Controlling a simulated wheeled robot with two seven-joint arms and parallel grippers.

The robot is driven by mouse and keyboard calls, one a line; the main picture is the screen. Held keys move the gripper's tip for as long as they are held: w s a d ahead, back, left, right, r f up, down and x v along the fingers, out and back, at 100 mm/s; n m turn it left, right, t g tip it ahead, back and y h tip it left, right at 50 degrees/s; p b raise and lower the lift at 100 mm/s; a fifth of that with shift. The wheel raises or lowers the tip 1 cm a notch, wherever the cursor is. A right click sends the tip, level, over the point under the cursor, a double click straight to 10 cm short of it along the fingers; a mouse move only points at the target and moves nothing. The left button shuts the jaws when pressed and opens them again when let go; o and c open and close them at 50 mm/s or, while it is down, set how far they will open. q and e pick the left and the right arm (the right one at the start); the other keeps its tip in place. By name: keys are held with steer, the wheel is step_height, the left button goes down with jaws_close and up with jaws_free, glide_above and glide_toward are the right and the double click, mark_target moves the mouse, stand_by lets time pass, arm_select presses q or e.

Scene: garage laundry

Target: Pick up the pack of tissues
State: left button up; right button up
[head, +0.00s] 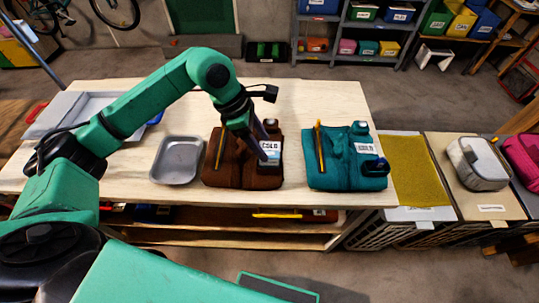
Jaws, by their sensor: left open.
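A brown folded garment (230,173) lies on the pale wooden table (210,98). A small pale-blue and white pack (271,168), which may be the pack of tissues, lies at its right side, partly hidden by my gripper, below a white label card (270,147). My left gripper (262,157) points down over the garment's right part, right at the pack and card. It is open; whether it touches the pack I cannot tell. My right gripper is not in view.
A teal folded garment (345,177) with a yellow pen (320,148) and a label lies to the right. A grey metal tray (177,160) stands left of the brown garment. A grey case (478,163) stands further right. The table's back right is clear.

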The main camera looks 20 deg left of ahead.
mark_target(268, 154)
arm_select(q)
steer(key=p+x, duration=0.3)
steer(key=x, duration=0.2)
steer(key=shift+w+a+f, duration=0.1)
steer(key=shift+a+f, duration=0.05)
steer(key=shift+f, duration=0.5)
jaws_close()
